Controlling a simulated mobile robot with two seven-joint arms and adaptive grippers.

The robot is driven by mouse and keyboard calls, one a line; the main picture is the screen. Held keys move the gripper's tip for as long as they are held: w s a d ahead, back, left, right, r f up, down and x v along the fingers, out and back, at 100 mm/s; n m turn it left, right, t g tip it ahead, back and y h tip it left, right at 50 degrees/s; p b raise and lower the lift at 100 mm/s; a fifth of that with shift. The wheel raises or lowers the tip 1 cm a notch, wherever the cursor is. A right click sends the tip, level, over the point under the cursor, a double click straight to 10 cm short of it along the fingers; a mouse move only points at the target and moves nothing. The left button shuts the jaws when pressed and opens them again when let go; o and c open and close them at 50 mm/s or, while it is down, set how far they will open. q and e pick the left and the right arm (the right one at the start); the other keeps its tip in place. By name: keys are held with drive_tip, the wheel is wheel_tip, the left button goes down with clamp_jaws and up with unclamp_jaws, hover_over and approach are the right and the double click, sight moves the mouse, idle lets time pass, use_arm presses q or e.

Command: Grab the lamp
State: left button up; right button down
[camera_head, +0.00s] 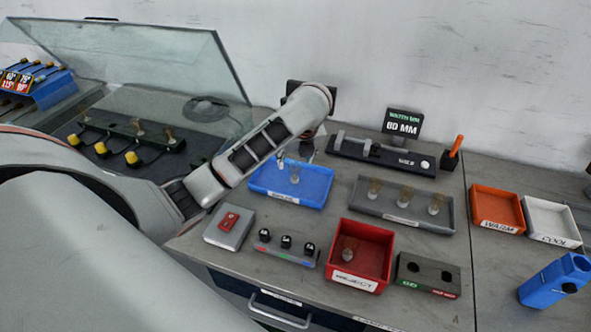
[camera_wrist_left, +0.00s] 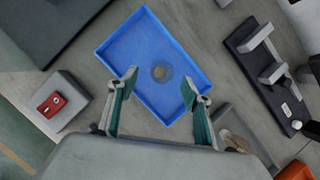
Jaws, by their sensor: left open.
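A small amber-tinted clear lamp (camera_head: 295,176) stands in the blue tray (camera_head: 262,189) on the bench. In the left wrist view the lamp (camera_wrist_left: 161,72) lies near the middle of the blue tray (camera_wrist_left: 118,48), seen from above. My left gripper (camera_head: 297,155) hangs above the far part of the tray, partly hidden behind its own arm. In the left wrist view its two fingers (camera_wrist_left: 160,84) are apart and empty, with the lamp between and beyond their tips. My right gripper is in neither view.
A grey tray (camera_head: 356,206) with several lamps and a red reject box (camera_head: 382,239) with one lamp stand nearby. A grey box with a red switch (camera_head: 228,220) is at left front. A measuring device (camera_head: 380,155) stands behind; a glass lid (camera_head: 150,60) rises at left.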

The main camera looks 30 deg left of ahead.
sight(295, 165)
use_arm(q)
drive_tip(key=shift+d+x, duration=0.1)
drive_tip(key=shift+x, duration=1.35)
drive_tip(key=shift+d+x, duration=0.15)
drive_tip(key=shift+x, duration=1.35)
drive_tip(key=c, duration=1.1)
